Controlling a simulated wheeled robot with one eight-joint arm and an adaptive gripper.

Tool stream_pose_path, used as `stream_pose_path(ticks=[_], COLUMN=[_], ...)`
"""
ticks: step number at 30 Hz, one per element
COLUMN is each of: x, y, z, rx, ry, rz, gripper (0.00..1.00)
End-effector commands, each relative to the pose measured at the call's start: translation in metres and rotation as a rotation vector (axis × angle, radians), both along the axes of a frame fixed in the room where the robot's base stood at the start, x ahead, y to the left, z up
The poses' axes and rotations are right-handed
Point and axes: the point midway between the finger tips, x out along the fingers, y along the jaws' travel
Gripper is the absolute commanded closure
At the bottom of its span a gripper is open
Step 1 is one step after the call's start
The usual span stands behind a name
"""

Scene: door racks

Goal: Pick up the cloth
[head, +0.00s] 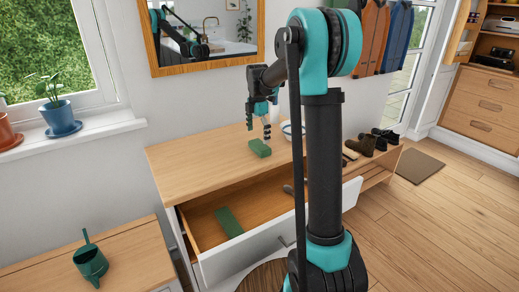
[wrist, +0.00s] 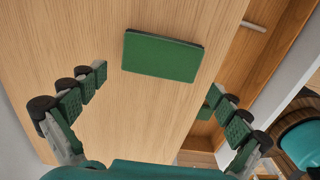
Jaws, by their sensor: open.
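A dark green, flat rectangular piece (head: 259,148), which looks like the folded cloth, lies on the wooden top of the drawer bench. It also shows in the wrist view (wrist: 162,56), above the middle of the picture. A second flat green piece (head: 228,221) lies inside the open drawer; I cannot tell which of the two is the cloth. My gripper (head: 258,129) is open and empty, just above the piece on the bench top. In the wrist view its padded fingers (wrist: 160,92) are spread wide, and the piece lies beyond the fingertips, not between them.
The white-fronted drawer (head: 240,256) stands open below the bench top (head: 185,160). A bowl (head: 291,130) is partly hidden behind my arm. Shoes (head: 365,145) stand to the right. A mirror (head: 205,35) hangs above. The bench top's left part is clear.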

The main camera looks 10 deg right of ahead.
Motion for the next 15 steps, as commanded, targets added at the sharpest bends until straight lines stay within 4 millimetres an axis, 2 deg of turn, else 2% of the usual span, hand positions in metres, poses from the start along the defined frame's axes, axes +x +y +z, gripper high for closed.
stream_pose_path(ticks=[10,15], x=[0.003,0.003], y=[-0.008,-0.008], z=[-0.041,-0.052], rx=[0.000,0.000], ry=[0.000,0.000], rz=[0.000,0.000], gripper=[0.00,0.00])
